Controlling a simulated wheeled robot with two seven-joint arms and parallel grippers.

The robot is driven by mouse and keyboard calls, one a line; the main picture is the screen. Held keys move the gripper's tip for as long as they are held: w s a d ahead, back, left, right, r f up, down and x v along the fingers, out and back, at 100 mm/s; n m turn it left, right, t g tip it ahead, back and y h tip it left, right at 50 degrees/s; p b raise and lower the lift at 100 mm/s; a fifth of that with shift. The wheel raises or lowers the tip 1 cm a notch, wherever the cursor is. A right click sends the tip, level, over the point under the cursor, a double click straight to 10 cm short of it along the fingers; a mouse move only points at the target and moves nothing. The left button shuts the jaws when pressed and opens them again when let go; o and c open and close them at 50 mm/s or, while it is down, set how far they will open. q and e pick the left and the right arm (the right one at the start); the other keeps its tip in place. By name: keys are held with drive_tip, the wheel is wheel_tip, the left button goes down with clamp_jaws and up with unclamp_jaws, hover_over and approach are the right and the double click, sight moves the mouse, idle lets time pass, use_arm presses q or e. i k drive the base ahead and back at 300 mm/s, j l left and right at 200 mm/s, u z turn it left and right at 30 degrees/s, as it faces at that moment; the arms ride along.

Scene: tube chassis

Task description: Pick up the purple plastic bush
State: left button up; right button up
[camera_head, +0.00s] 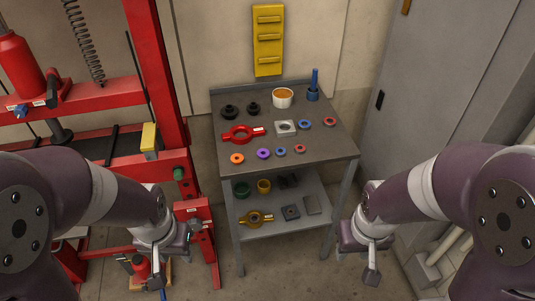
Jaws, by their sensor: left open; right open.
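The purple plastic bush (263,154) is a small ring lying on the near part of the grey cart's top shelf (330,152). My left gripper (156,275) is open in front of the red press, left of the cart and well away from the bush. My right gripper (371,272) is open to the right of the cart, also far from the bush. Both hang low and appear empty; their fingers are small in view.
A red clamp-like tool (243,133) lies behind the rings. A white cup (283,98) and a blue tool (313,86) stand at the back. A lower shelf (290,222) holds more parts. A red press frame (155,75) is left; a grey cabinet (425,85) is right.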

sight(263, 153)
drive_tip(key=i+l+z, duration=0.1)
drive_tip(key=i+l, duration=0.9)
drive_tip(key=i, duration=0.15)
